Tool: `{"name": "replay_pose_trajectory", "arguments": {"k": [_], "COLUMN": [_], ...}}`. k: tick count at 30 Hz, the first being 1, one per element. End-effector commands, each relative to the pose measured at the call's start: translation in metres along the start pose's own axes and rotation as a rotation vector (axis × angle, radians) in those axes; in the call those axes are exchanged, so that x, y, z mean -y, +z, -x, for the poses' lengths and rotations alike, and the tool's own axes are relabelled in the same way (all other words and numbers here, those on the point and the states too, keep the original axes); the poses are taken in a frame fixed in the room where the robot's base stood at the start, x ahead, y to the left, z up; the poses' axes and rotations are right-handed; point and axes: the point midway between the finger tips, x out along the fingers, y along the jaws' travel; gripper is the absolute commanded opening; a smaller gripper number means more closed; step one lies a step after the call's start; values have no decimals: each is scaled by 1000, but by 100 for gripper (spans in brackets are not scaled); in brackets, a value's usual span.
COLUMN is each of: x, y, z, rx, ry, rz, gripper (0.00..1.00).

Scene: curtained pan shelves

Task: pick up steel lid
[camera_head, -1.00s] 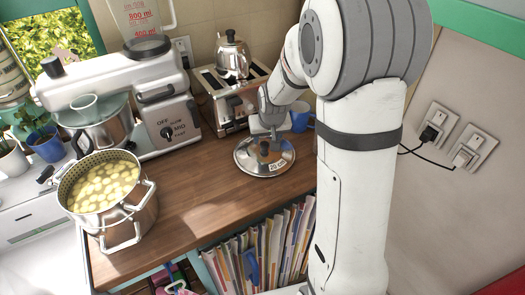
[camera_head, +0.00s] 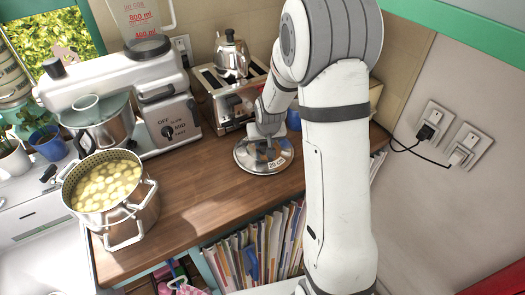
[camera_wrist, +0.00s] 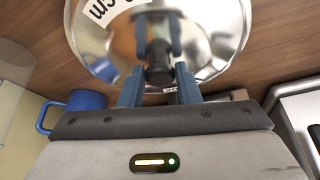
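The steel lid (camera_head: 244,159) is round and shiny, with a black knob and a white label reading "20 cm". It lies on the wooden counter in front of the toaster. My gripper (camera_head: 269,141) is low over the lid's middle, pointing down. In the wrist view the lid (camera_wrist: 225,35) fills the upper middle. Its dark knob (camera_wrist: 158,70) is between the two blue fingers of my gripper (camera_wrist: 158,80). A narrow gap seems to show between the knob and the fingers, so my gripper looks open around it. The lid mirrors the fingers.
A steel toaster (camera_head: 222,105) with a moka pot (camera_head: 231,55) on it stands behind the lid. A blue mug (camera_wrist: 75,105) is close beside my gripper. A pot of cut potatoes (camera_head: 130,215) and a mixer (camera_head: 165,115) are left. The wooden counter (camera_head: 195,205) between is clear.

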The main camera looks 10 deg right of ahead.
Motion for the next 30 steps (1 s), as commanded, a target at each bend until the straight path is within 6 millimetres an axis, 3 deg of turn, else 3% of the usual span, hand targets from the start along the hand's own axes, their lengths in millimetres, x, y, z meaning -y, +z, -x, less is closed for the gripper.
{"name": "replay_pose_trajectory", "arguments": {"k": [10, 20, 23, 30], "x": [0, 1, 1, 1], "y": [0, -2, -7, -27], "z": [0, 3, 14, 60], "rx": [0, -2, -4, -7], "ry": [0, -1, -1, -1], "rz": [1, 1, 1, 1], "gripper": [1, 0, 0, 0]}}
